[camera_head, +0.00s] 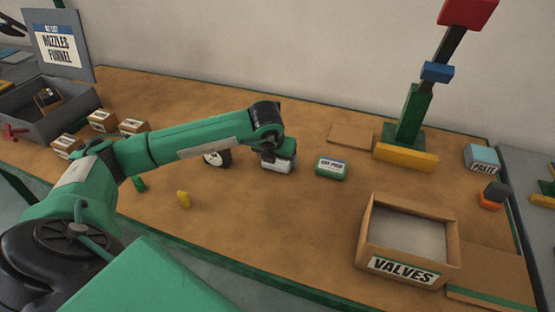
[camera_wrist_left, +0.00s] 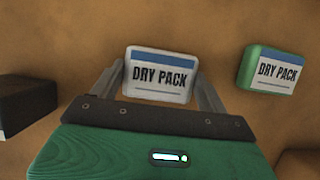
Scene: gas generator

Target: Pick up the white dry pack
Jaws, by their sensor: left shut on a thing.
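The white dry pack (camera_wrist_left: 158,74) sits between the two fingers of my left gripper (camera_wrist_left: 160,85), with its blue-striped label facing the left wrist camera. In the head view the white pack (camera_head: 276,165) is mostly covered by my left gripper (camera_head: 272,160), and only its pale lower front shows. The left gripper is shut on it. I cannot tell whether the pack is touching the table. A green dry pack (camera_head: 331,168) lies just to the right, and it also shows in the left wrist view (camera_wrist_left: 270,70). My right gripper is not in view.
A cardboard box labelled VALVES (camera_head: 404,267) stands at the front right. A tower of coloured blocks (camera_head: 411,110) rises at the back right. Small boxes (camera_head: 103,121) and a grey bin (camera_head: 35,115) are at the left. The table (camera_head: 270,235) is clear in front of the packs.

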